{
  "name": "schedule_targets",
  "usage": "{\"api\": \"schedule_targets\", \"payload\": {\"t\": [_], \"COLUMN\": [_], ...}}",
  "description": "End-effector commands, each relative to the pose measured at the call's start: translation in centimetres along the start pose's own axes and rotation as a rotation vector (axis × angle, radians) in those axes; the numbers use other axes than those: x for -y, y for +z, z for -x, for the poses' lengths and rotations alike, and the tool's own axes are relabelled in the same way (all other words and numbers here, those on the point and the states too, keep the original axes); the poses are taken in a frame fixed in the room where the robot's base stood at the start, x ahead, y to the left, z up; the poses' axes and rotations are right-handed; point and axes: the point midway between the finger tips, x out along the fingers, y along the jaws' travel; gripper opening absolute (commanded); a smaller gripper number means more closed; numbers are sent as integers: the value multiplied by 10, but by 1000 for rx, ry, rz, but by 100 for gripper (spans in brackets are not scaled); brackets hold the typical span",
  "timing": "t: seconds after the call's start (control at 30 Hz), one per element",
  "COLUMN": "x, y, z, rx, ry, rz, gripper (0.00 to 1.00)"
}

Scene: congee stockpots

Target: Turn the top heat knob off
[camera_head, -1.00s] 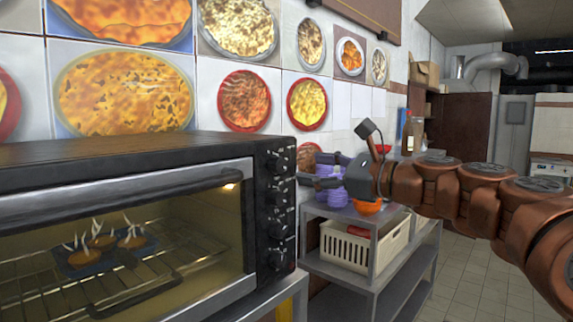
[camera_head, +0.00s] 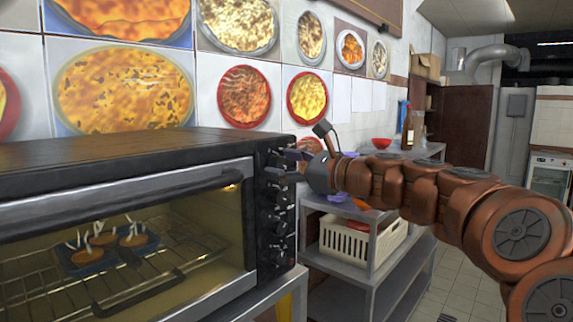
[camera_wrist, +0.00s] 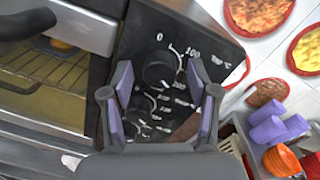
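The black toaster oven (camera_head: 120,165) stands at the left, with a column of dark knobs on its right-hand panel. The top heat knob (camera_wrist: 160,70) is the uppermost dial in the wrist view, beside printed marks 0 and 100; its exact setting is unclear. My gripper (camera_wrist: 160,78) is open, with one purple-padded finger on each side of this knob. A visible gap separates the fingers from the knob. In the head view my gripper (camera_head: 292,165) is at the upper end of the panel and hides part of the top knob.
Behind the oven's glass door, a small tray (camera_head: 88,258) of smoking food sits on the wire rack. A metal shelf (camera_head: 330,265) with a cream crate (camera_head: 350,243) stands right of the oven. In the wrist view, purple cups (camera_wrist: 268,130) and orange bowls (camera_wrist: 282,160) are at the right.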

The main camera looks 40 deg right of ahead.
Motion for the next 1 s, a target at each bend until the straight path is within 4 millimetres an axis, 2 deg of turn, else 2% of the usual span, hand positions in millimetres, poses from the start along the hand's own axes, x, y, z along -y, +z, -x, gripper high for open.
{"api": "schedule_targets", "payload": {"t": [0.07,0.53,0.77,1.0], "x": [0,0,1,0], "y": [0,0,0,0], "z": [0,0,1,1], "rx": [0,0,-1,-4], "ry": [0,0,-1,1], "rz": [0,0,20,129], "gripper": [49,1,1,1]}}
